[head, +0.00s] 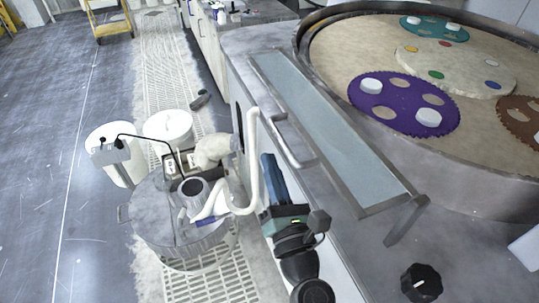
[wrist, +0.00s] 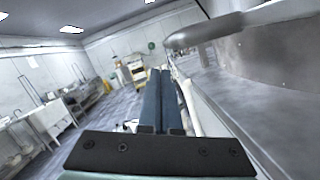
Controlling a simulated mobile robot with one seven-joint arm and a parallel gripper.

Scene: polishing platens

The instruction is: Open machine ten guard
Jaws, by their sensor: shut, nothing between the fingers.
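The guard is a long, pale blue-grey clear panel (head: 330,125) in a metal frame, lying along the near edge of the machine top in the head view. A grey bar handle (head: 290,145) stands off its left long side. A flat metal bar (head: 407,221) sticks out at its near right corner. My gripper (head: 267,158) is shut and empty, its dark blue fingers left of the guard and apart from the handle. The wrist view shows the shut fingers (wrist: 160,74) pointing ahead along the machine's side, with a grey rounded bar (wrist: 204,32) above and to the right.
The round polishing platen (head: 330,58) holds purple, teal and brown toothed carriers with white discs. A black knob (head: 421,282) sits on the near machine top. A drum with hoses (head: 180,225) and white buckets (head: 170,127) stand left of my gripper. Open grey floor (head: 60,130) lies farther left.

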